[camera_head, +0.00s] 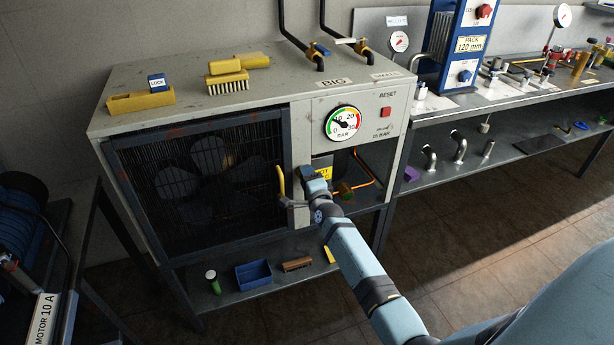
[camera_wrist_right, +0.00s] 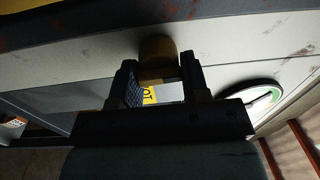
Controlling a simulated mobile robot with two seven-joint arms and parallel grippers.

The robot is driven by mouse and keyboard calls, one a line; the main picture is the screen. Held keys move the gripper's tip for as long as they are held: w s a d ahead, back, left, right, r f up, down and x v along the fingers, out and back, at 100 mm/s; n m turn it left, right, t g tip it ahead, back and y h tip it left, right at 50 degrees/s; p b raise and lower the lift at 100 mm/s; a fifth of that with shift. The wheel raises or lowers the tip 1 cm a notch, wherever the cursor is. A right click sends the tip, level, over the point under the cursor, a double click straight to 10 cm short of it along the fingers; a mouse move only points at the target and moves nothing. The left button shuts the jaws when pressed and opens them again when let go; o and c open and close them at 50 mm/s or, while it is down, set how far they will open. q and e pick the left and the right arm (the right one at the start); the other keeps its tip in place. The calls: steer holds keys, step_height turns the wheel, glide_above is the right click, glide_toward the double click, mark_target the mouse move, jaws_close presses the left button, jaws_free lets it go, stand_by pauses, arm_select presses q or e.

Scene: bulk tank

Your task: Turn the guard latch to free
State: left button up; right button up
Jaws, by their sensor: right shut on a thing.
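The guard latch (camera_wrist_right: 158,50) shows in the right wrist view as a rounded dull yellow piece on the pale cabinet strip beside the guard. My right gripper (camera_wrist_right: 160,72) is shut on it, with a finger on each side. In the head view my right gripper (camera_head: 301,174) is at the strip just right of the dark guard (camera_head: 200,175), and it hides the latch there. Which way the latch points cannot be told. The guard looks shut over a fan, with a curved yellow handle (camera_head: 281,182) at its right edge. My left gripper is not in view.
A pressure gauge (camera_head: 343,123) and a red reset button (camera_head: 386,112) are above the gripper. A copper pipe (camera_head: 368,168) runs in the open bay to its right. A brush (camera_head: 227,84) and a lock block (camera_head: 157,82) lie on top. A blue bin (camera_head: 254,274) stands on the lower shelf.

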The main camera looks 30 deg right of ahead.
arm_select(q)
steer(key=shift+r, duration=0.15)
arm_select(e)
steer(key=shift+f+m, duration=0.15)
steer(key=shift+m, duration=0.45)
steer(key=o, duration=0.9)
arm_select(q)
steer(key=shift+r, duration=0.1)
arm_select(e)
steer(key=shift+s, duration=0.1)
arm_select(q)
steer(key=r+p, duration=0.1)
steer(key=p, duration=0.1)
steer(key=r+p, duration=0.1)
steer(key=p, duration=0.2)
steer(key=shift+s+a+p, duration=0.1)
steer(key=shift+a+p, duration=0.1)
steer(key=shift+p, duration=0.15)
arm_select(e)
steer(key=v, duration=1.3)
steer(key=shift+s+a, duration=0.15)
steer(key=shift+s, duration=0.2)
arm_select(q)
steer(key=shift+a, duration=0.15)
